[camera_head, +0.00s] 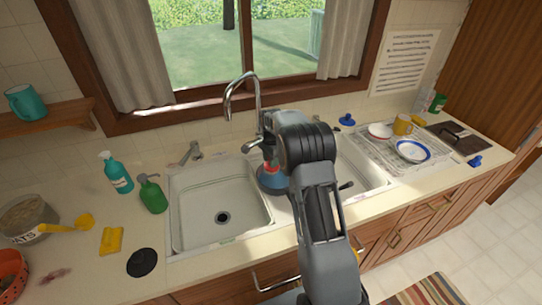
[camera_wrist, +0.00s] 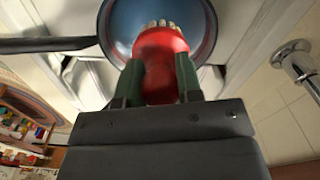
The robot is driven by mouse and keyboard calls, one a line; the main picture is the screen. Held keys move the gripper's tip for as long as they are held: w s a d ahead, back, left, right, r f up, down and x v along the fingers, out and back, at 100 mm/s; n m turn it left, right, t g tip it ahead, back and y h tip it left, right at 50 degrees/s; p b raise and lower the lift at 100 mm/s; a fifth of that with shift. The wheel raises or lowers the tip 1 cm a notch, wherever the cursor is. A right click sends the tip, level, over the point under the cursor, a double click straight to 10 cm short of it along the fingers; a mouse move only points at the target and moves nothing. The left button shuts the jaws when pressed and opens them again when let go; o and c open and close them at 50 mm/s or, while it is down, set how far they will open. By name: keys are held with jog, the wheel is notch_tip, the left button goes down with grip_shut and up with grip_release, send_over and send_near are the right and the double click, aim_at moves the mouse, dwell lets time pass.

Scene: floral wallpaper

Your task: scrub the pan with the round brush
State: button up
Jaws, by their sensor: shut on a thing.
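My gripper (camera_wrist: 159,72) is shut on the red round brush (camera_wrist: 162,52), its green fingers on either side of the red body. Pale bristles show at the brush's far end, over the inside of the blue pan (camera_wrist: 120,25). I cannot tell whether the bristles touch the pan. A dark bar (camera_wrist: 45,45), likely the pan's handle, runs left from it in the wrist view. In the head view the blue pan (camera_head: 270,180) shows just left of my arm, by the sink divider, and my arm hides most of it. A bit of red shows above it.
The left basin (camera_head: 205,195) is empty. A tall faucet (camera_head: 240,90) stands behind the divider. A green pump bottle (camera_head: 152,195), a teal spray bottle (camera_head: 117,175) and a black disc (camera_head: 142,262) are on the left counter. A dish rack (camera_head: 375,150) with a plate and mug is at right.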

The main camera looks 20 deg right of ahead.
aim_at(273, 171)
jog(key=f, duration=0.1)
jog(key=f+b, duration=0.1)
jog(key=shift+s+d+f, duration=0.1)
jog(key=shift+d+f, duration=0.25)
jog(key=shift+f+b, duration=1.3)
jog(key=shift+f, duration=0.5)
jog(key=shift+d+f, duration=0.25)
jog(key=shift+d, duration=0.4)
jog(key=shift+d+f, duration=0.25)
jog(key=shift+d, duration=0.35)
jog(key=shift+c, duration=0.3)
jog(key=shift+d, duration=0.35)
jog(key=shift+d+r+p, duration=0.1)
jog(key=shift+d+p, duration=0.15)
jog(key=shift+p, duration=0.15)
jog(key=a, duration=0.3)
jog(key=shift+a+b, duration=0.25)
jog(key=shift+b, duration=0.15)
jog(key=shift+a+r, duration=0.15)
jog(key=shift+a, duration=0.05)
jog(key=shift+r+p, duration=2.3)
jog(key=shift+r, duration=1.55)
